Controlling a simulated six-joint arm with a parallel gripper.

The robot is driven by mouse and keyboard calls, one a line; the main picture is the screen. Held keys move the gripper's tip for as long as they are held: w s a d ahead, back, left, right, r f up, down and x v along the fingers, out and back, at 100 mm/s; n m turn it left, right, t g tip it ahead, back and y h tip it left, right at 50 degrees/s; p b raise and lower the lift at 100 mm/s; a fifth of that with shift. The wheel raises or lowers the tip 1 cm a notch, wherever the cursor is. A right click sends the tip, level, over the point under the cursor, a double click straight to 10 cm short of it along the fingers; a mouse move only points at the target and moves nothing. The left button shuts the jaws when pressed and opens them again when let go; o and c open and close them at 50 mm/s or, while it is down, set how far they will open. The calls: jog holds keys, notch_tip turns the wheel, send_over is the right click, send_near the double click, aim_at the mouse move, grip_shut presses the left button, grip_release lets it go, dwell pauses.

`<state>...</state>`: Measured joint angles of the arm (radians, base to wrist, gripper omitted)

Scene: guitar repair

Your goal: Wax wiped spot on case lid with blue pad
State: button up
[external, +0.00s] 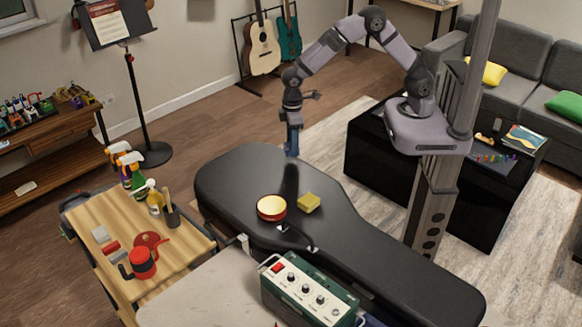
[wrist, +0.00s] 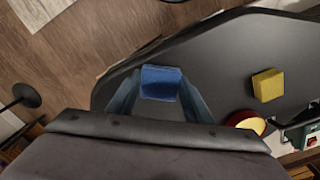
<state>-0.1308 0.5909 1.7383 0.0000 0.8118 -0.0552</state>
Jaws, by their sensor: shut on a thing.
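The black guitar case (external: 370,236) lies flat with its lid shut. My gripper (external: 292,146) is above the far, wide end of the lid, pointing down. It is shut on the blue pad (wrist: 161,82), which sits between the two fingers in the wrist view. In the external view the blue pad (external: 292,152) shows small below the fingers, apparently a little above the lid. A round red tin with pale yellow contents (external: 272,207) and a yellow sponge (external: 308,202) rest on the lid. In the wrist view the sponge (wrist: 268,85) and tin (wrist: 246,122) are to the right. I cannot make out a wiped spot.
A green amplifier (external: 308,290) stands near the case's front edge. A wooden cart (external: 150,240) with spray bottles and a red pot stands left. The lid's far end is clear.

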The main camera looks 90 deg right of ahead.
jog(key=w+a+r+n+p, duration=0.2)
jog(key=w+a, duration=0.1)
jog(key=a, duration=0.3)
jog(key=w+a+r+n+p, duration=0.1)
jog(key=w+a+n+p, duration=0.1)
jog(key=w+a, duration=0.35)
notch_tip(320, 180, up, 2)
jog(key=n+p, duration=0.3)
send_over(273, 205)
jog(key=shift+f, duration=0.1)
jog(key=shift+d+f+b, duration=0.1)
jog(key=shift+f+b, duration=2.1)
jog(key=shift+f, duration=0.7)
jog(key=shift+f+b, duration=0.3)
jog(key=shift+f, duration=0.25)
jog(key=shift+r, duration=0.2)
notch_tip(273, 205, up, 7)
jog(key=p, duration=0.4)
jog(key=shift+p, duration=0.4)
